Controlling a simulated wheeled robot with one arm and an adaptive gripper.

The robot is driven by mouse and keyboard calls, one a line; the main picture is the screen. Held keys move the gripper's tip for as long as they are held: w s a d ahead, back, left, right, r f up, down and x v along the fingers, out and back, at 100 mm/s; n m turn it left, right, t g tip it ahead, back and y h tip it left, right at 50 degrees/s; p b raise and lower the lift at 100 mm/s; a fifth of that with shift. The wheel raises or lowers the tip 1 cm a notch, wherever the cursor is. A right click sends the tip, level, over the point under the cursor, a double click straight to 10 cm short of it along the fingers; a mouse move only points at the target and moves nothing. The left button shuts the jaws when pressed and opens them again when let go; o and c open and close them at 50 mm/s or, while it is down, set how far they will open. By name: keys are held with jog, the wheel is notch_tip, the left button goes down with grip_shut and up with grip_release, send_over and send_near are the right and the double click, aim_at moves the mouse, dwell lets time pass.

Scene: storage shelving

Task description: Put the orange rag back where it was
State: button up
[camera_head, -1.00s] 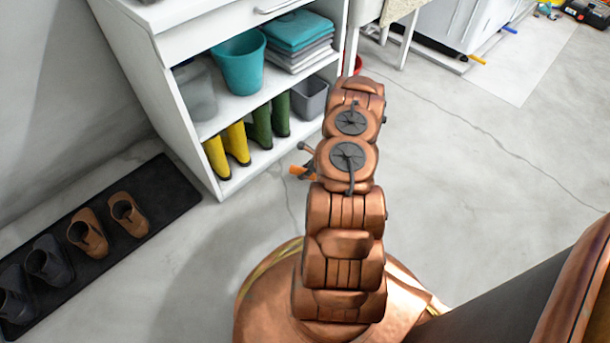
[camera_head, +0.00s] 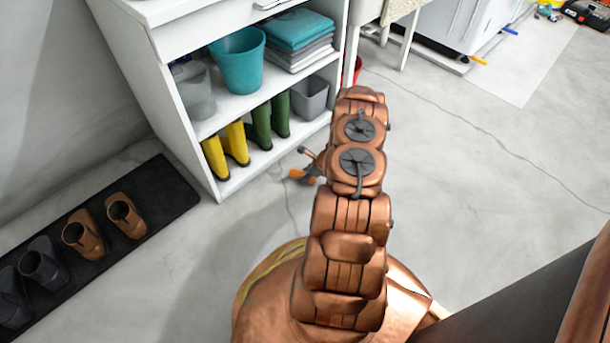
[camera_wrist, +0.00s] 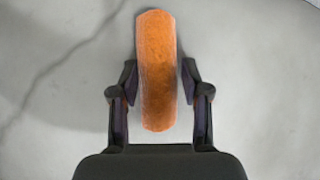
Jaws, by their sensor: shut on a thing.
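The orange rag (camera_wrist: 156,62) is a long rolled shape between the two dark fingers of my gripper (camera_wrist: 158,98) in the wrist view. The fingers are shut on it, and it is held over the grey floor. In the head view a small orange part of the rag (camera_head: 297,174) shows left of my arm, in front of the shelf unit. The rest of the rag and most of my gripper (camera_head: 308,172) are hidden behind my arm there.
A white shelf unit (camera_head: 178,108) holds a teal bucket (camera_head: 237,62), folded cloths (camera_head: 298,40), yellow boots (camera_head: 236,143), green boots (camera_head: 262,127) and a grey bin (camera_head: 310,97). A black mat (camera_head: 165,195) with shoes lies at left.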

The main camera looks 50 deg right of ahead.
jog(key=o, duration=1.1)
jog(key=shift+f, duration=0.1)
